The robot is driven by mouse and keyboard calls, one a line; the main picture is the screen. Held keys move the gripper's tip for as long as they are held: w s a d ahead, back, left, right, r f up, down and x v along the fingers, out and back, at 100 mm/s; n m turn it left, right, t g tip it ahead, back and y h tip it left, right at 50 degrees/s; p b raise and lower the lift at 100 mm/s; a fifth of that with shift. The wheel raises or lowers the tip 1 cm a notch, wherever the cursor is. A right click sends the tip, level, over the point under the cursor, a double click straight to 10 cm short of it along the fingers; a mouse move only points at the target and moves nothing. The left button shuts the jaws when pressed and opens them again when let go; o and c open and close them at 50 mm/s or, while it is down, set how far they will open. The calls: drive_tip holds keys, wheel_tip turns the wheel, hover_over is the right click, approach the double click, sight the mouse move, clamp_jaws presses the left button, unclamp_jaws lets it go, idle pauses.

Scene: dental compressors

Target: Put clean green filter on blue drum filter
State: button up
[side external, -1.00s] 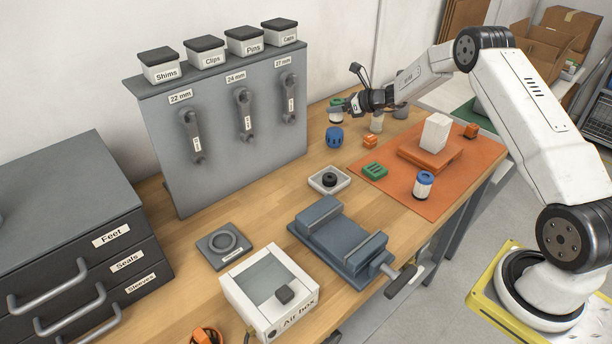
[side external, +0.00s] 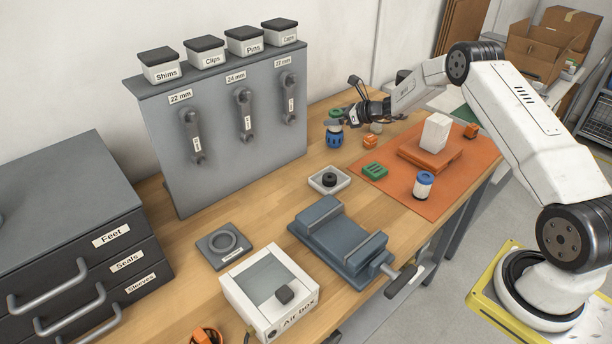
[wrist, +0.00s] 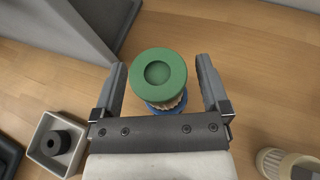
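The clean green filter (side external: 335,113) has a green cap and pale pleats. In the side view it stands directly above the blue drum filter (side external: 335,140) at the back of the bench. In the wrist view the green cap (wrist: 159,74) covers most of the pleats, with a blue rim (wrist: 166,109) just below. My gripper (wrist: 161,72) is open around the green filter, with a thin gap on each side of the cap. In the side view my gripper (side external: 342,119) is partly in front. I cannot tell whether the filter is fully seated.
A pale filter (wrist: 278,161) stands to the right in the wrist view. A white tray with a black ring (side external: 329,180) is nearer. An orange mat (side external: 405,200) holds a white block and a blue-topped filter. The grey tool panel (side external: 225,130) rises at left.

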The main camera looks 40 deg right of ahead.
drive_tip(key=shift+r, duration=0.2)
drive_tip(key=shift+s+d, duration=0.1)
drive_tip(key=shift+s, duration=0.05)
drive_tip(key=v, duration=1.1)
drive_tip(key=shift+s+d+r, duration=0.15)
drive_tip(key=shift+s, duration=0.1)
idle(0.5)
drive_tip(key=s+a+n+g, duration=0.45)
drive_tip(key=a+n, duration=0.25)
drive_tip(key=a, duration=0.2)
drive_tip(key=s+a+n+g, duration=0.4)
drive_tip(key=s+a+n, duration=0.2)
drive_tip(key=a, duration=0.3)
drive_tip(key=s+a+r+n+h, duration=0.1)
drive_tip(key=s+a+n+h, duration=0.1)
drive_tip(key=s+a+n, duration=0.2)
drive_tip(key=s+a+r+n+g+h, duration=0.1)
drive_tip(key=s+a+n+h, duration=0.2)
drive_tip(key=s+n, duration=0.8)
drive_tip(key=n, duration=0.3)
drive_tip(key=shift+a+n, duration=0.3)
drive_tip(key=shift+a, duration=0.1)
